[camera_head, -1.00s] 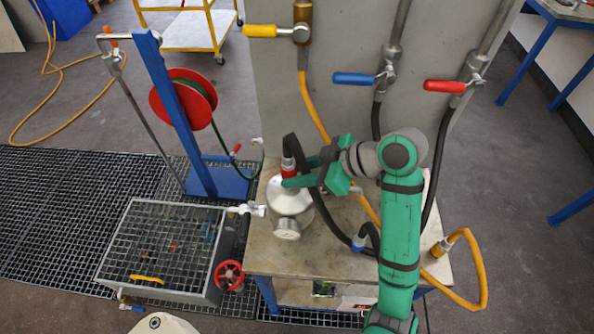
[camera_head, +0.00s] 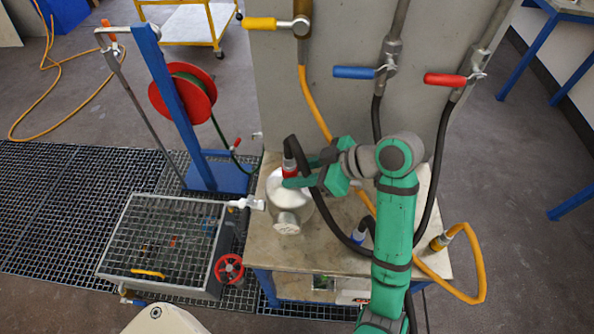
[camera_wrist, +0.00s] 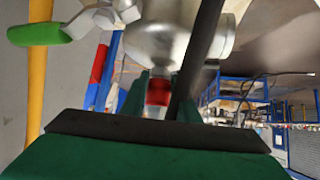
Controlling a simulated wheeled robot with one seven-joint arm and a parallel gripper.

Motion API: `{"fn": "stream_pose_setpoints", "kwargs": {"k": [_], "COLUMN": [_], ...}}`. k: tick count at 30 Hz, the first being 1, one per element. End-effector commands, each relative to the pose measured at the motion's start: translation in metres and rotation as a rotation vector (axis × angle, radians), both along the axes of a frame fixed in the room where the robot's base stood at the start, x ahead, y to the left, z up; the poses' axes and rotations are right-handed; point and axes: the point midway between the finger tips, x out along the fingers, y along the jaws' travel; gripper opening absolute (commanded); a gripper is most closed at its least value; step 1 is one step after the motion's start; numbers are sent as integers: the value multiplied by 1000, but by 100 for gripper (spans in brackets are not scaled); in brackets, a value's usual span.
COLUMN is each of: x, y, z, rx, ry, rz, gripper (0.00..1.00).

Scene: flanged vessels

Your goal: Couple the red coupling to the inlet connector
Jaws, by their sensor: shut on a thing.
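The red coupling (camera_head: 289,168) is at the end of a black hose, above the top of a white and silver vessel (camera_head: 291,204) on the bench. My gripper (camera_head: 292,177) is shut on the red coupling, reaching in from the right. In the wrist view the red coupling (camera_wrist: 158,92) sits between my green fingers, right by the silver vessel body (camera_wrist: 165,40). The inlet connector is hidden behind the coupling and fingers, so I cannot tell whether the two are joined.
The bench (camera_head: 330,257) carries the vessel and a blue-collared hose end (camera_head: 358,237). Yellow (camera_head: 260,23), blue (camera_head: 354,72) and red (camera_head: 445,80) valve handles sit on the panel behind. A grated tank (camera_head: 165,245) and red hose reel (camera_head: 183,93) stand at left.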

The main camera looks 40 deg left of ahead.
Motion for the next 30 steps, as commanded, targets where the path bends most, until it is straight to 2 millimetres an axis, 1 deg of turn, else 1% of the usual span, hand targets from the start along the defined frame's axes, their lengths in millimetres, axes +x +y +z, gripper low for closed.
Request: {"fn": "stream_pose_setpoints", "kwargs": {"k": [7,8,9,10,11,19,22,26,30], "x": [0,0,0,0,0,0,2,6,12], "y": [0,0,0,0,0,0,-4,-16,-35], "z": [-4,-4,-4,-4,-4,-4,-1,10,27], "rx": [0,0,0,0,0,0,-1,1,0], "ry": [-1,-1,-1,-1,-1,0,-1,-2,-4], "rz": [1,1,1,1,1,0,-1,-3,-3], "gripper": [0,30,40,47,50,50,50,50,50]}}
